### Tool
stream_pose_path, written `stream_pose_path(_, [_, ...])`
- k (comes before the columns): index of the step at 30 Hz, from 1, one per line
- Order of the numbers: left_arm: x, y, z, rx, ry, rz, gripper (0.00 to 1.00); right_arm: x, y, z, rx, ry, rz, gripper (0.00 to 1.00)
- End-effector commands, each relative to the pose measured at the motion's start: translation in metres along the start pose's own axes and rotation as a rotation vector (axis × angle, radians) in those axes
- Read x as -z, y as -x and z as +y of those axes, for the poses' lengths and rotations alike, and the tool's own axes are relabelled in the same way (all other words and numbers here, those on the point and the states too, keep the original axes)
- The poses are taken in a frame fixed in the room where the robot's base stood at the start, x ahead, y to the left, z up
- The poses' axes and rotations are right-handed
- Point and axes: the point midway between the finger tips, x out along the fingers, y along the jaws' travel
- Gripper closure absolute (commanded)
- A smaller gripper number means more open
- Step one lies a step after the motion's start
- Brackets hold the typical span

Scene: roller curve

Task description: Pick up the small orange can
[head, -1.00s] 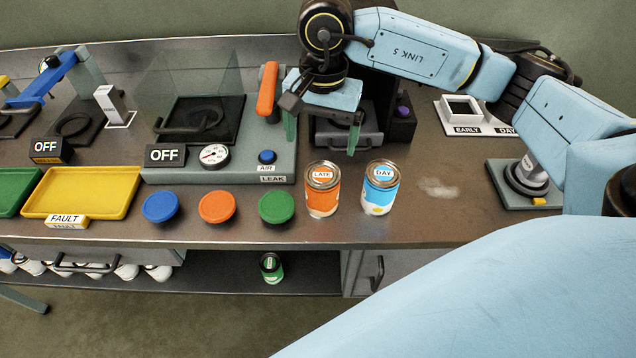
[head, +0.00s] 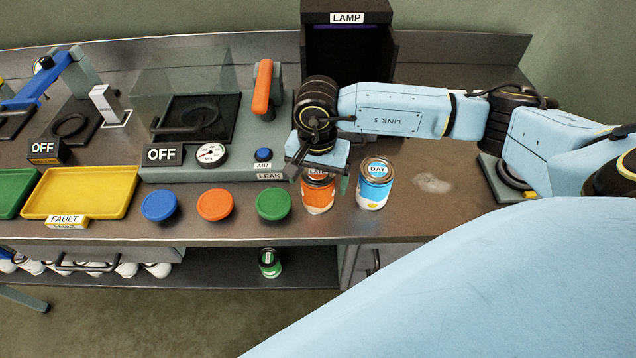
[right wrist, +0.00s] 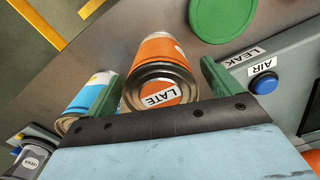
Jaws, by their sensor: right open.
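The small orange can (head: 317,199), with a white lower band and a lid marked LATE, stands upright near the front of the bench. My right gripper (head: 319,183) is over it from above, partly hiding its top. In the right wrist view the orange can (right wrist: 160,70) lies between the two green fingers of my right gripper (right wrist: 160,92), which are apart, with the LATE lid facing the camera. I cannot tell whether a finger touches it. My left gripper is not in view.
A blue DAY can (head: 375,183) stands close to the right, and shows beside a finger in the right wrist view (right wrist: 88,105). Blue (head: 160,206), orange (head: 215,204) and green (head: 273,203) discs lie left. A LAMP box (head: 347,50) stands behind.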

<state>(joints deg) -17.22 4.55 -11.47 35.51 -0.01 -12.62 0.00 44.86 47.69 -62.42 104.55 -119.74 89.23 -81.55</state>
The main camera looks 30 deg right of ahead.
Motion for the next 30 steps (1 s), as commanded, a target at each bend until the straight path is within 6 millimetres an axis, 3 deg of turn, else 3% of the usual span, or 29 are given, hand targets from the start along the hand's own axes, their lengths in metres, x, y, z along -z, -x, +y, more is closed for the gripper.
stream_pose_path(8, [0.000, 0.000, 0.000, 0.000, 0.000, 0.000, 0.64, 0.000, -0.004, 0.000, 0.000, 0.000, 0.001, 0.10])
stream_pose_path(20, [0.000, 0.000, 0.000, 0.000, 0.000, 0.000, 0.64, 0.000, -0.004, 0.000, 0.000, 0.000, 0.001, 0.61])
stream_pose_path(30, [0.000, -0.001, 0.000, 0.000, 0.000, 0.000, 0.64, 0.001, 0.006, -0.001, 0.005, -0.001, 0.003, 0.62])
